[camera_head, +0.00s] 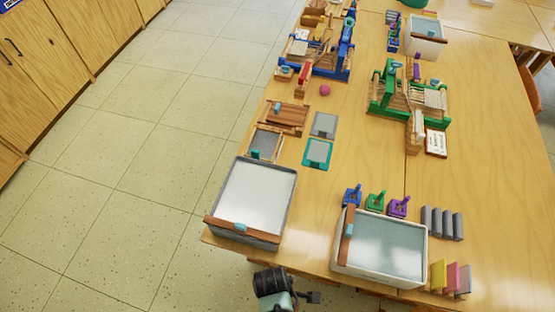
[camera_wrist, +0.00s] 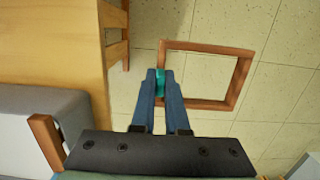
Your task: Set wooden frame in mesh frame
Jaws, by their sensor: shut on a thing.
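In the wrist view, my gripper (camera_wrist: 165,78) is shut on the teal tab of an empty brown wooden frame (camera_wrist: 210,48). The frame hangs out ahead of the fingers, over the floor and beside the table. Part of its near left side is hidden behind the fingers. I cannot pick out this held frame in the head view. There, a teal-edged panel with a grey mesh (camera_head: 318,153) lies flat on the table. A grey mesh panel (camera_head: 324,124) lies just behind it, and a wood-edged one with grey mesh and a teal tab (camera_head: 265,144) lies to its left.
A grey tub (camera_head: 270,236) stands at the table's near left corner, with a brown frame edge along its front. A white tub (camera_head: 382,275) stands to its right. Blue and green wooden racks (camera_head: 374,105) stand farther back. Bare table (camera_head: 350,180) lies between.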

